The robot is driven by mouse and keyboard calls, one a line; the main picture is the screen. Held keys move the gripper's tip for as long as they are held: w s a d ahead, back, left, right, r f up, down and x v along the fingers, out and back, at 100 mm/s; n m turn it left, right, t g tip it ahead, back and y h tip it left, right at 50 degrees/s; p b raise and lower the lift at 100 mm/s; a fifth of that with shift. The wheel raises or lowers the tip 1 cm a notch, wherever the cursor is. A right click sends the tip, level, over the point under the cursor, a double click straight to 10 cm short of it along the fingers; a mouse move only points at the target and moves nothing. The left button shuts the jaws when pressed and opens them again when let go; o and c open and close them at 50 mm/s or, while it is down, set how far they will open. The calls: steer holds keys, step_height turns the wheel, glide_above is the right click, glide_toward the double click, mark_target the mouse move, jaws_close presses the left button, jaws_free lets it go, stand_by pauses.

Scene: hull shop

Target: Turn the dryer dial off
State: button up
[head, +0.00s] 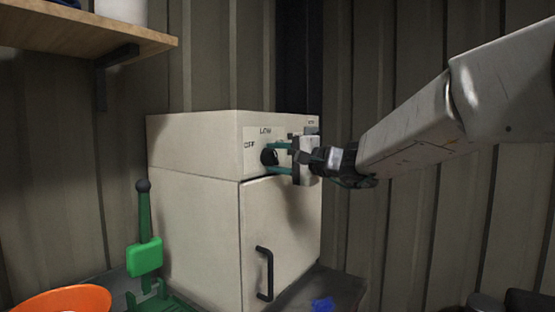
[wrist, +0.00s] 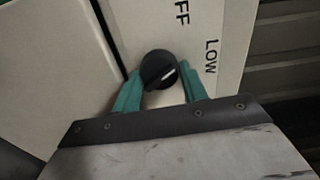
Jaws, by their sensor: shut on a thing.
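The black round dial (head: 268,157) is on the control panel of the cream dryer (head: 195,225). In the wrist view the dial (wrist: 158,68) has a white pointer line, which points roughly toward the LOW label (wrist: 211,56) and away from the partly cropped OFF label (wrist: 183,12). My gripper (head: 273,158) reaches in from the right, its teal fingers on either side of the dial. In the wrist view my gripper (wrist: 160,78) is shut on the dial. The fingers hide part of the panel in the head view.
A black door handle (head: 264,273) is below the panel. A wooden shelf (head: 85,38) hangs at upper left. A green tool (head: 144,252) and an orange bowl (head: 65,300) stand at lower left. A ribbed wall is behind the dryer.

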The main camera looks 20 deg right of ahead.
steer(key=n, duration=0.5)
steer(key=shift+n, duration=0.3)
stand_by(0.4)
steer(key=o, duration=1)
steer(key=shift+c, duration=0.2)
steer(key=v, duration=0.7)
steer(key=shift+s+d, duration=0.2)
steer(key=shift+s, duration=0.15)
